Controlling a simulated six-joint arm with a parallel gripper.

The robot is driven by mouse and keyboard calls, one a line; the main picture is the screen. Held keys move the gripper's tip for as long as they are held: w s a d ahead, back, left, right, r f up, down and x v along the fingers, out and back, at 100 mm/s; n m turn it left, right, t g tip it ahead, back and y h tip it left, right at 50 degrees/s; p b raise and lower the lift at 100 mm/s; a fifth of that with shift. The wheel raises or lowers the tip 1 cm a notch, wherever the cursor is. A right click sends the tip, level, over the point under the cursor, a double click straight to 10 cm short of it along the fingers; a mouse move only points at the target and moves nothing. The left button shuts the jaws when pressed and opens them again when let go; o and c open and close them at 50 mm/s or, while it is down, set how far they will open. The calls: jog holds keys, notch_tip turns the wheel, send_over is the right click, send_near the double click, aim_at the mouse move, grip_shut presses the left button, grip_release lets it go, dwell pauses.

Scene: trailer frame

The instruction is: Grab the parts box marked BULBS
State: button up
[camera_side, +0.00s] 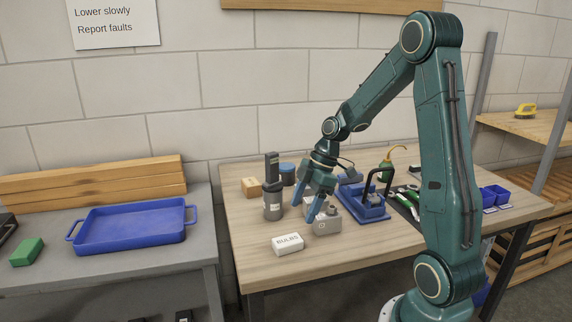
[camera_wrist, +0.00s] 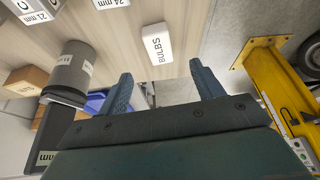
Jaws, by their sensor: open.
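The white parts box marked BULBS (camera_side: 288,244) lies on the wooden table near its front edge. In the wrist view the box (camera_wrist: 157,42) is ahead of the fingers, slightly left of the middle of the gap, with its lettering readable. My gripper (camera_side: 308,206) is open, with blue fingers pointing down, above the table and behind and to the right of the box. In the wrist view my gripper (camera_wrist: 165,88) shows both fingertips apart with nothing held between them. The box and fingers are apart.
A grey device (camera_side: 326,222) stands right of the box, close below my gripper. A dark grey cylinder (camera_side: 272,203) stands behind the box. A blue fixture (camera_side: 370,207) is further right. A blue tray (camera_side: 130,228) lies on the left bench. Bare wood surrounds the box's front and left.

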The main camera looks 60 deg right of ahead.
send_over(289, 239)
jog(key=s+d, duration=0.2)
jog(key=shift+w+a+f, duration=0.1)
jog(key=shift+f, duration=1.05)
jog(key=shift+w+a+f, duration=0.1)
jog(key=shift+f, duration=1)
jog(key=shift+x, duration=2.55)
jog(key=shift+w+d, duration=0.1)
jog(key=shift+c, duration=0.5)
jog(key=c, duration=1)
